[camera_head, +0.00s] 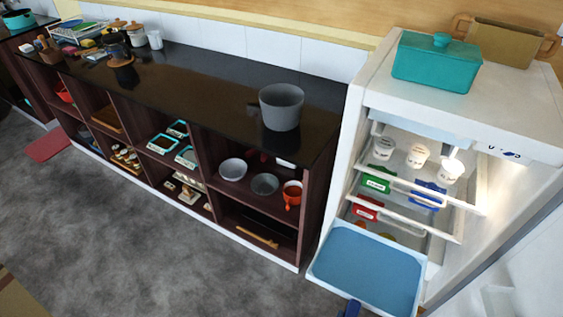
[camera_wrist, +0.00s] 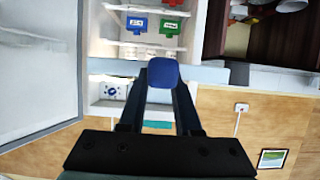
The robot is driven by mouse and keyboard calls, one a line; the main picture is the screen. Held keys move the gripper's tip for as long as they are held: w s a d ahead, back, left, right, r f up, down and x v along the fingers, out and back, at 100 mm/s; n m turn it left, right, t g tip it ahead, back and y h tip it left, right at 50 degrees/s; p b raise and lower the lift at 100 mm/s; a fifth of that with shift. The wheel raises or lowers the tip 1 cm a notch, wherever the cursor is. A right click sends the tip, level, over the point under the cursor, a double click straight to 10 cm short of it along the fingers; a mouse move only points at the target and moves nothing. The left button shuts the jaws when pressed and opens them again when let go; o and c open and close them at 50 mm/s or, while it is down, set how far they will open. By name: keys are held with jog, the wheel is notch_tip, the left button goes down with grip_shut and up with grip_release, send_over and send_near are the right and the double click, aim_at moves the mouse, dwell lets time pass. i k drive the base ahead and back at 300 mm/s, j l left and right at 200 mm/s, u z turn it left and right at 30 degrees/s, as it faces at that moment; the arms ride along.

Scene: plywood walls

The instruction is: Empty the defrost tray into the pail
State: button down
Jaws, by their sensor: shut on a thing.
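The defrost tray (camera_head: 368,268), a shallow blue tray with a pale rim, is in front of the open fridge at the lower right of the head view. It looks about level; I cannot tell how much water is in it. A blue grip (camera_head: 350,308) shows at its near edge. In the wrist view, my gripper (camera_wrist: 161,88) is shut on this blue grip (camera_wrist: 162,72), with the tray's edge (camera_wrist: 205,73) seen side-on behind it. My gripper's fingers are hidden in the head view. The grey pail (camera_head: 281,108) stands upright on the dark counter, left of the fridge.
The fridge (camera_head: 345,150) holds white cups and red, green and blue boxes on shelves. A teal lidded box (camera_head: 436,62) and a wooden crate (camera_head: 503,42) stand on top. Bowls and a red pot (camera_head: 292,192) sit below.

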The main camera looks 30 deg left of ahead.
aim_at(280, 104)
jog(key=j+u, duration=0.5)
jog(key=j, duration=0.9)
jog(key=k, duration=0.05)
